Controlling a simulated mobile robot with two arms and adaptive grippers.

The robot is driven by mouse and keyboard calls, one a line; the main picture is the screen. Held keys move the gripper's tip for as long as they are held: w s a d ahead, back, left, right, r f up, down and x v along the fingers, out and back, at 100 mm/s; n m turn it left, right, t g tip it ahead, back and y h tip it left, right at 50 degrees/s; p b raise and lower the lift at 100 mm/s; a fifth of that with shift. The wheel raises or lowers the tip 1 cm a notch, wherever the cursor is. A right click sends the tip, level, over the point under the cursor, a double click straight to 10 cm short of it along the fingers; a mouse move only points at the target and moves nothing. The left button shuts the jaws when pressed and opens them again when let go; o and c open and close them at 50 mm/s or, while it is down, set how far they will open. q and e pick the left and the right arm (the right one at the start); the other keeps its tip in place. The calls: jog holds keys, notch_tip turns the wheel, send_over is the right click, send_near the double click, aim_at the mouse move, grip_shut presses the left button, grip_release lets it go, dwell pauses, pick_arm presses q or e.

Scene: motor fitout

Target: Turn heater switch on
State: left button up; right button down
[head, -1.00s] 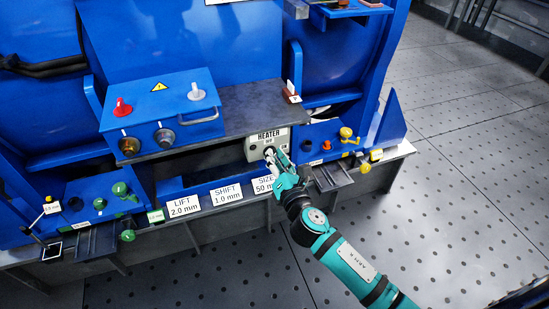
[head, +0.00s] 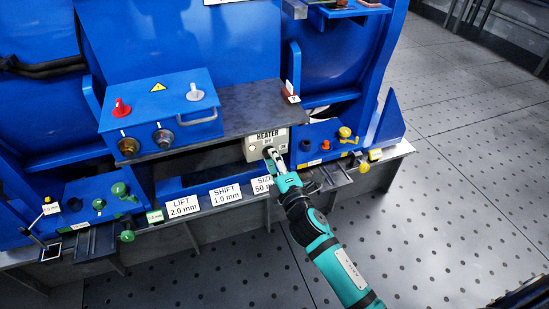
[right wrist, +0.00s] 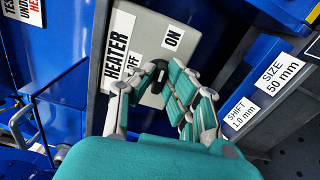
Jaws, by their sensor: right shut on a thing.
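The heater box (head: 253,148) is a pale panel under the front right edge of the dark shelf in the head view. In the right wrist view, the heater box (right wrist: 196,18) shows turned sideways, with an OFF label (right wrist: 133,64) and an ON label (right wrist: 172,38). The dark heater switch (right wrist: 159,66) sits between my right fingers, partly hidden by them. My right gripper (head: 271,155) is at the front of the box, shut on the switch. It also shows in the right wrist view (right wrist: 160,80). Exactly where the switch points is hard to tell. My left gripper is not in view.
Green knobs are at the lower left, yellow and orange ones at the right. Open floor (head: 450,200) lies to the right.

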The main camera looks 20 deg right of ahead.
jog(key=shift+f+m, duration=0.1)
jog(key=shift+m, duration=0.3)
jog(key=c, duration=1.4)
grip_release()
jog(key=s, duration=1.2)
jog(key=shift+d, duration=0.25)
